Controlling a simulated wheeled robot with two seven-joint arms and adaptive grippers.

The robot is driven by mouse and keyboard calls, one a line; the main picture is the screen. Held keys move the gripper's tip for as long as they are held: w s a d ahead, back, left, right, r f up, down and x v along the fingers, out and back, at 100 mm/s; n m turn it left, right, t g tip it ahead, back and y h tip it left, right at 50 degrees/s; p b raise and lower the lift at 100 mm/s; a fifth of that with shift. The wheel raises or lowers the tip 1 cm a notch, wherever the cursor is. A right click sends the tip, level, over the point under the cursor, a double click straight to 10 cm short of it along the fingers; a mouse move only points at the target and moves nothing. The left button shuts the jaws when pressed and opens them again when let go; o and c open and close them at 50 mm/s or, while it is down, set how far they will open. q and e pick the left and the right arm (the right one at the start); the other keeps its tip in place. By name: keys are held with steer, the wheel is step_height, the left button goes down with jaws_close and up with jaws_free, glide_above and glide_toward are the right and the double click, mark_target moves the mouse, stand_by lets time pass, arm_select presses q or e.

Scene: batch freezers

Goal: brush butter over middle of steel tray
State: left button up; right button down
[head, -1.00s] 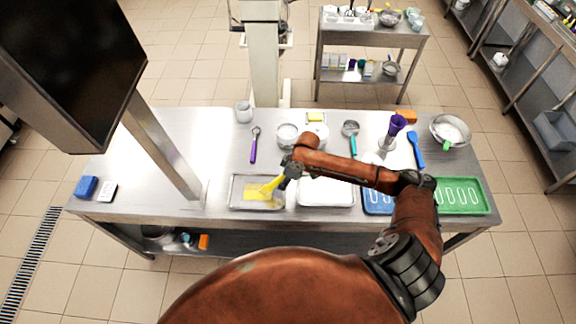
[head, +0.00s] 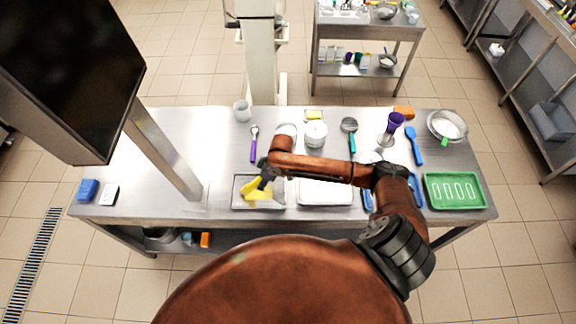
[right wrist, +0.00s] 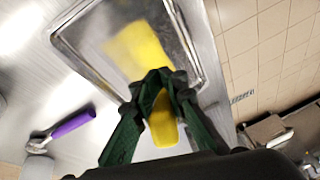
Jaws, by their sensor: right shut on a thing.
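The steel tray (head: 279,204) lies near the front edge of the steel table, left of a white tray. It also shows in the right wrist view (right wrist: 92,41). My right gripper (head: 264,183) is over the tray, shut on a yellow brush (head: 250,187). In the right wrist view the right gripper (right wrist: 160,85) holds the brush by its yellow handle (right wrist: 163,125), and its wide yellow end reaches over the tray. A yellow butter patch (right wrist: 128,45) shows on the tray there; the bristles' contact with it is hard to tell. My left gripper is out of view.
A post carrying a dark screen (head: 165,150) stands left.

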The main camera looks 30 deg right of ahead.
step_height(320, 180, up, 3)
steer(key=p, duration=0.2)
steer(key=shift+p, duration=0.35)
steer(key=shift+r, duration=0.65)
steer(key=shift+a+r, duration=0.1)
steer(key=shift+r, duration=1.7)
